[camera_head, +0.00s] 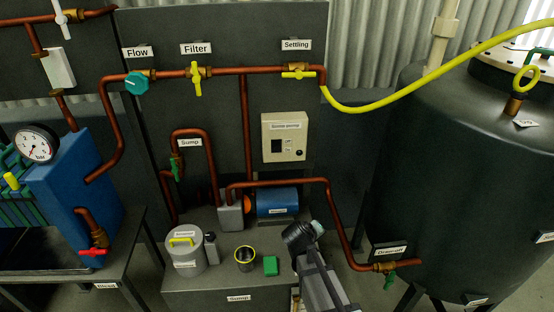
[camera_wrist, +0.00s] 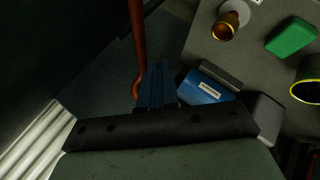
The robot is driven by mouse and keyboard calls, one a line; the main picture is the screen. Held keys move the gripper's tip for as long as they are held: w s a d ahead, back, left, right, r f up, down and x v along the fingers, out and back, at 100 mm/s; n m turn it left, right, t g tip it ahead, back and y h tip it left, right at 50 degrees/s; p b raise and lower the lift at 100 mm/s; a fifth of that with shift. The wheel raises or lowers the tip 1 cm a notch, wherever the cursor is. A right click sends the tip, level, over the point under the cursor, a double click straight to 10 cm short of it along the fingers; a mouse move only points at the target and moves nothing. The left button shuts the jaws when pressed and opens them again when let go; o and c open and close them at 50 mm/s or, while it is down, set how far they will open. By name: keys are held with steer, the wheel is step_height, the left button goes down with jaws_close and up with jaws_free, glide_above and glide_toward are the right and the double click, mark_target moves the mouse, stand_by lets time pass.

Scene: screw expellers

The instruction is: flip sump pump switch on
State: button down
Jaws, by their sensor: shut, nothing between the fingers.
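The sump pump switch box (camera_head: 284,136) is a cream panel labelled "Sump pump", mounted on the dark back panel. The lever position is too small to tell. In the head view my arm rises from the bottom edge, below and in front of the box, and the fingertips cannot be made out. In the wrist view my gripper (camera_wrist: 157,84) has its two dark fingers together and empty. The switch box is not seen there.
Below the box are a blue pump motor (camera_head: 278,203) and a copper pipe (camera_head: 290,183). A grey canister (camera_head: 186,256), a yellow-rimmed cup (camera_head: 245,259) and a green block (camera_head: 270,266) stand on the bench. A large dark tank (camera_head: 440,180) fills the right.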

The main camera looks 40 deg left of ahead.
mark_target(276, 151)
steer(key=w+a+r+n+t+y, duration=0.4)
steer(key=w+a+r+t, duration=0.15)
steer(key=a+r, duration=0.5)
steer(key=s+a+r+n+g+y, duration=0.2)
steer(key=a+r+n+y, duration=0.3)
steer(key=a+n+y, duration=0.2)
steer(key=shift+s+a+r+n, duration=0.15)
steer(key=shift+s+a+n, duration=0.2)
steer(key=shift+n, duration=0.75)
steer(key=shift+w+a+g, duration=0.1)
steer(key=shift+g, duration=0.15)
steer(key=x, duration=1.3)
steer(key=shift+w+a, duration=0.15)
steer(key=shift+a, duration=0.2)
